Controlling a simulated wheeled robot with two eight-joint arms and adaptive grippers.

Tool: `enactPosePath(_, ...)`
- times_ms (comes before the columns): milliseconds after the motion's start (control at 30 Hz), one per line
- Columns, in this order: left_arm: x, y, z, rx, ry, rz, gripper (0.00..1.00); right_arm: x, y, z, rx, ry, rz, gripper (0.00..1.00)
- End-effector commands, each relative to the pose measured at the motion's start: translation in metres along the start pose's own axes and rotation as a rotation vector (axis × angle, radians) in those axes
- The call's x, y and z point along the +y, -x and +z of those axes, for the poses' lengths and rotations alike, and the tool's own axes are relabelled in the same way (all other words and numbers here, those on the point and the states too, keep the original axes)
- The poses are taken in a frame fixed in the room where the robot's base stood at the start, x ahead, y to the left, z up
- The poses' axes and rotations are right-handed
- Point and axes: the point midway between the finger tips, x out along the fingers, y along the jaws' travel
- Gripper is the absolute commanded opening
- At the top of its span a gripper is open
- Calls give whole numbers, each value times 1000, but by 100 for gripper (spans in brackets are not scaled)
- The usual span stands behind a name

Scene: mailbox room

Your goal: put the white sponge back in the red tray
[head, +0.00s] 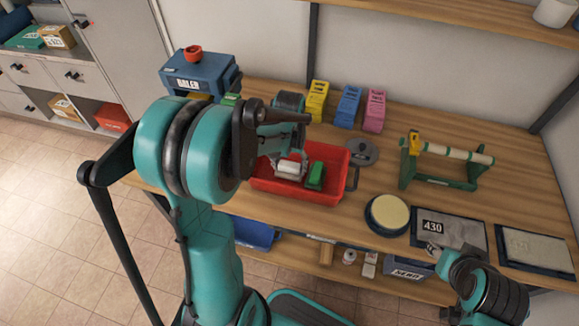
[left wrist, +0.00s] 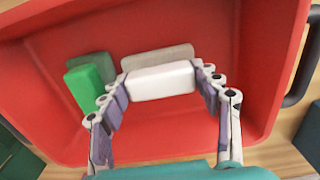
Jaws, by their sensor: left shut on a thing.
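The white sponge (head: 289,171) is between the fingers of my left gripper (head: 290,159), which is shut on it. In the left wrist view the white sponge (left wrist: 160,82) lies across both fingertips of my left gripper (left wrist: 162,77), inside the outline of the red tray (left wrist: 165,137). I cannot tell whether the sponge touches the tray floor. The red tray (head: 296,192) stands on the wooden bench. A green block (head: 315,175) is in the tray beside the white sponge. My right gripper (head: 434,252) is at the lower right, small and unclear, near the bench's front edge.
A grey-beige flat piece (left wrist: 163,56) lies in the tray behind the sponge. A round yellowish pad (head: 387,213) and a grey sheet marked 430 (head: 448,233) lie right of the tray. Yellow, blue and pink holders (head: 348,106) stand behind. A green roll stand (head: 440,168) is farther right.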

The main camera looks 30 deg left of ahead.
Motion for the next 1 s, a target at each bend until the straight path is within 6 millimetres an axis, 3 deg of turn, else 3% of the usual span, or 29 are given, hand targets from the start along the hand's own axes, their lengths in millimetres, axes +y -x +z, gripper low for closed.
enactPosePath(267, 0, -3, 0, 0, 0, 0, 32, 0, -2, 2, 0, 0, 0, 41)
enactPosePath(300, 0, -2, 0, 0, 0, 0, 73, 0, -1, 1, 0, 0, 0, 41)
enactPosePath(367, 0, -2, 0, 0, 0, 0, 84, 0, -1, 1, 0, 0, 0, 41)
enactPosePath(733, 0, 4, 0, 0, 0, 0, 84, 0, 2, -2, 0, 0, 0, 41)
enactPosePath(867, 0, 23, 0, 0, 0, 0, 84, 0, 9, -6, 0, 0, 0, 41)
enactPosePath(1000, 0, 55, 0, 0, 0, 0, 84, 0, 19, -13, 0, 0, 0, 41)
